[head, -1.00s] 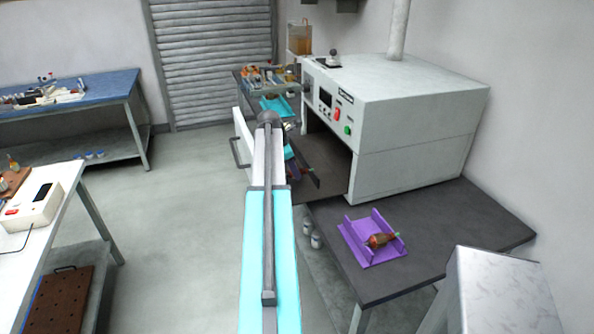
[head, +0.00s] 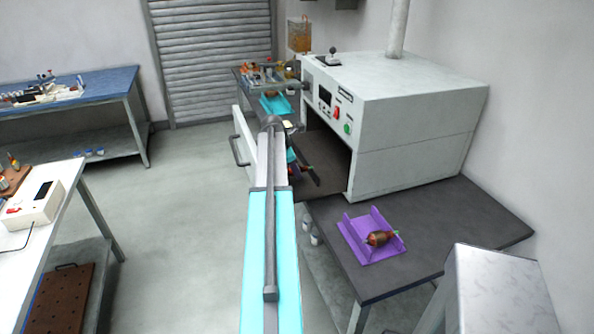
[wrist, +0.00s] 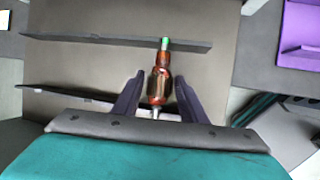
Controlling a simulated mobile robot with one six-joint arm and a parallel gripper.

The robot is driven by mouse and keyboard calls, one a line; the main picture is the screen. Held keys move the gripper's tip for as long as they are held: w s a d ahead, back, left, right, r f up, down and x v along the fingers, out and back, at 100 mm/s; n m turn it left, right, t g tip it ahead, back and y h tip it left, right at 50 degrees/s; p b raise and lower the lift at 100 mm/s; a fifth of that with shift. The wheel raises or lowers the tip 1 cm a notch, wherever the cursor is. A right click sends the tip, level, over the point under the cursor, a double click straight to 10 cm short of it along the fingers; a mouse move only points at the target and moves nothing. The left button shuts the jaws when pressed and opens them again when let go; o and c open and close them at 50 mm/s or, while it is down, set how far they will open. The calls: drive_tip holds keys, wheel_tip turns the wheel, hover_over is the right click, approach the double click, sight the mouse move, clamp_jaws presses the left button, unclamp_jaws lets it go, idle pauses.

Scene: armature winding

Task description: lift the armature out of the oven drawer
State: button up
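The armature (wrist: 158,85) has a red-brown body, copper windings and a green end, and lies in the pulled-out oven drawer (wrist: 80,65). Its green end is at a dark rail across the drawer floor. My gripper (wrist: 159,80) is open, with one dark finger on each side of the armature and a narrow gap visible on both sides. In the head view, my arm hides much of the drawer, whose floor (head: 330,155) reaches out of the oven (head: 400,125). Only a small part of the armature shows there beside my gripper.
A cyan cradle (head: 270,104) sits behind the drawer. The drawer's white front with its handle (head: 238,152) is left of my arm.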

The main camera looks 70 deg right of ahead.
drive_tip(key=c, duration=0.8)
drive_tip(key=shift+r, duration=0.2)
drive_tip(key=shift+r+b, duration=1.45)
drive_tip(key=shift+r, duration=3.4)
drive_tip(key=shift+w+r, duration=0.1)
